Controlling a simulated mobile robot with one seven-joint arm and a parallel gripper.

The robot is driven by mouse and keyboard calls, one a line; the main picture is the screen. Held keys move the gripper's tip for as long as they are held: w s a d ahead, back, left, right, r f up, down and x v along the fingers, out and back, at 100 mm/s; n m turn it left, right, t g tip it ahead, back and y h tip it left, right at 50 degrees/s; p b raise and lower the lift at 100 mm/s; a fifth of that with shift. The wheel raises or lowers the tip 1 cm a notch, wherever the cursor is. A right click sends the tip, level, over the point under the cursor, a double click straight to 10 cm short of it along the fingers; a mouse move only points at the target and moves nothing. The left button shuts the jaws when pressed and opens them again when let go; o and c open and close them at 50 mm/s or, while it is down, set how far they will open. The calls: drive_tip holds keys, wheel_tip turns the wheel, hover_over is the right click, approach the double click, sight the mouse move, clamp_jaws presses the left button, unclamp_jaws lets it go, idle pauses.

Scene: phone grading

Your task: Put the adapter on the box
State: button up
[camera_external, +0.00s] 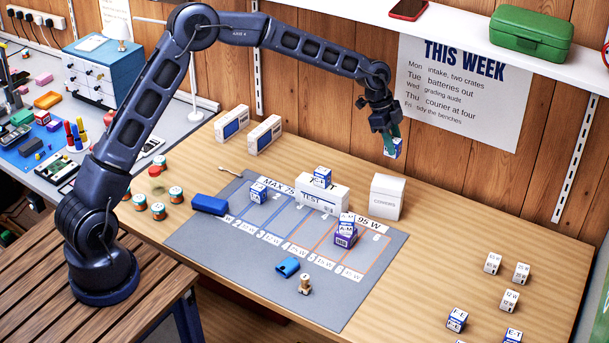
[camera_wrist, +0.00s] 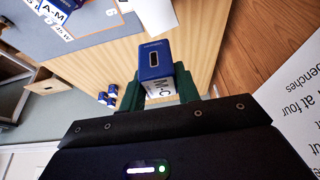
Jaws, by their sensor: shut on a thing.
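My gripper (camera_external: 393,134) is shut on a blue and white adapter (camera_external: 394,149), held in the air near the back wall, above the table. In the wrist view the adapter (camera_wrist: 158,72) sits between the green fingers of my gripper (camera_wrist: 163,90); its blue face has a dark slot and its white label seems to read M-C. A plain white box (camera_external: 387,197) with small print stands on the table below the adapter. A wider white box marked TEST (camera_external: 318,199) stands at the mat's back edge, with another blue and white adapter (camera_external: 322,177) on top.
The grey mat (camera_external: 210,248) has marked lanes, an adapter (camera_external: 258,191) and a stacked pair (camera_external: 345,228). A blue piece (camera_external: 288,267) and a small wooden figure (camera_external: 305,284) stand at its front. Several labelled blocks (camera_external: 509,300) stand at right. The table between is clear.

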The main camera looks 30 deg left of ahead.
drive_tip(key=shift+w+a+f, duration=0.1)
drive_tip(key=shift+w+f, duration=0.1)
drive_tip(key=shift+f, duration=4.75)
drive_tip(key=shift+f, duration=0.15)
drive_tip(key=o, duration=1)
drive_tip(key=shift+c, duration=0.2)
